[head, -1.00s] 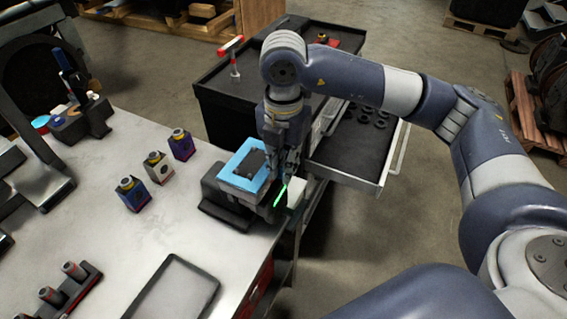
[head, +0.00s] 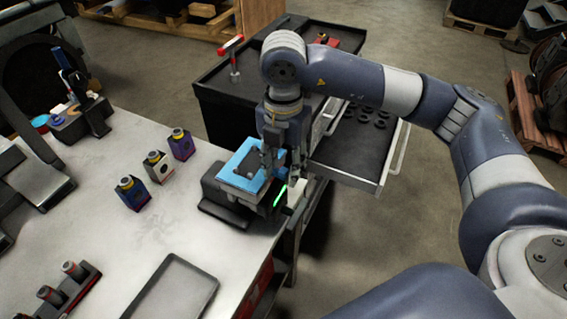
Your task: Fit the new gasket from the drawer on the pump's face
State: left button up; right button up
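My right gripper (head: 283,172) points down at the bench's right edge, beside a dark unit with a light-blue top (head: 243,164), which I take to be the pump. A bright green strip (head: 280,195) and a small pale block (head: 295,192) show just below the fingers. I cannot tell whether the strip is part of the gasket, or whether the fingers hold anything. The open drawer (head: 338,165) behind the gripper holds several dark rings (head: 375,113). The pump's face is largely hidden by the gripper. My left gripper is out of view.
Several small bottles (head: 157,166) stand on the bench (head: 130,235) left of the pump. An empty dark tray (head: 172,290) lies near the front. A black tool cart (head: 215,95) carries a red-handled tool (head: 232,50).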

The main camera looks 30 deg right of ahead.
notch_tip(320, 180, up, 12)
dwell(0.6)
jog(key=shift+a+f, duration=0.1)
dwell(0.5)
